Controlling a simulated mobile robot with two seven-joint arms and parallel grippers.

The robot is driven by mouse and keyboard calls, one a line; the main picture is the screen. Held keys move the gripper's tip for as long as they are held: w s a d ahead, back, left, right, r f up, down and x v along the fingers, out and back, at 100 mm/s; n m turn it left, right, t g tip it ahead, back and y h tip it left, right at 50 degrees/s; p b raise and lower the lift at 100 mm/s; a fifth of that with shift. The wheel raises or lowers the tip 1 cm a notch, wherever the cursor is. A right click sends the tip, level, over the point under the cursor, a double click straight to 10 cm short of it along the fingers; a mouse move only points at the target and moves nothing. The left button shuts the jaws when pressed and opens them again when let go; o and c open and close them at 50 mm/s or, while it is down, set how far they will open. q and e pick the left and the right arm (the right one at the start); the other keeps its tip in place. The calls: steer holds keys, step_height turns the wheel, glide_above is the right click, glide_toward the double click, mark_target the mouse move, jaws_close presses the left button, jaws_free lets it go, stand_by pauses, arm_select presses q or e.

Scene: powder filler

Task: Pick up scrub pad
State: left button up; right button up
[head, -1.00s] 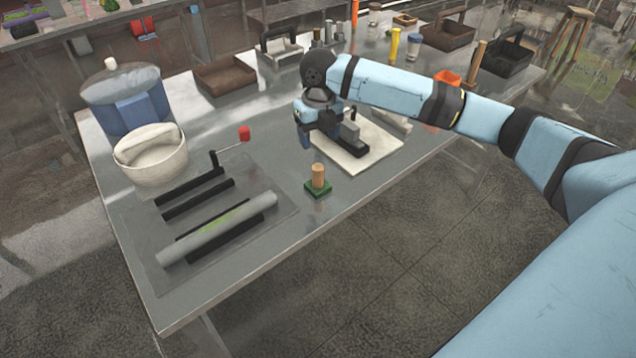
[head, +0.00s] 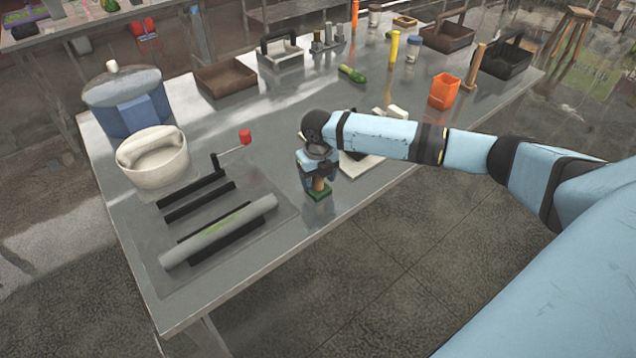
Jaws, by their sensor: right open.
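The scrub pad (head: 319,195) is a small green square base with an upright tan handle. It stands on the metal table near its front edge. My right gripper (head: 319,179) is above it, pointing down, with its open fingers at the handle. The upper handle is hidden behind the gripper, and I cannot tell whether the fingers touch it. My left gripper is not in view.
A roller frame with a grey cylinder (head: 222,232) lies to the left, with a red-knobbed crank (head: 245,137). A white bowl (head: 152,158) and a blue lidded container (head: 128,105) stand behind it. A pale board (head: 362,164) lies right of the gripper.

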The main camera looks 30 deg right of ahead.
steer(key=shift+f, duration=0.35)
steer(key=c, duration=1)
steer(key=shift+r, duration=0.15)
step_height(320, 180, up, 20)
steer(key=b, duration=0.1)
